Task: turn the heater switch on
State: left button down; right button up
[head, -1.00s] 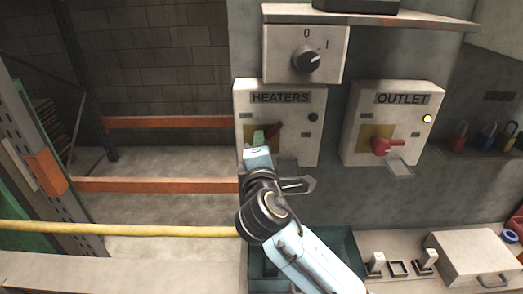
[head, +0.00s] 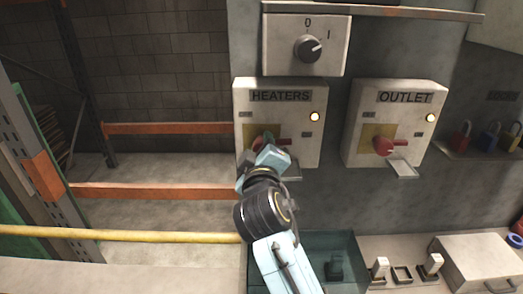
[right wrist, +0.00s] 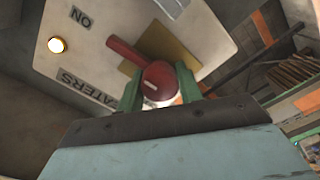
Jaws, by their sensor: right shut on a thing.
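The heaters box (head: 304,152) is a pale wall panel labelled HEATERS, with a red rotary switch (head: 284,141) on a yellow plate. My right gripper (head: 264,143) is at this switch and partly hides it in the head view. In the right wrist view the green fingertips (right wrist: 158,90) are shut on the round red hub of the switch (right wrist: 125,52). Its handle lies about level and points right in the head view, toward the ON label side. The heaters lamp (head: 315,117) is lit; it also glows in the right wrist view (right wrist: 57,45). My left gripper is out of view.
The outlet box (head: 355,145) with its own red switch (head: 386,146) and lit lamp stands to the right. A box with a black knob (head: 308,48) is above. A yellow rail (head: 120,234) runs at the left.

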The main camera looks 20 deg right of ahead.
jog(key=shift+m, duration=0.5)
jog(key=o, duration=1)
jog(key=v, duration=1.3)
jog(key=shift+s+a, duration=0.1)
jog(key=shift+s, duration=0.15)
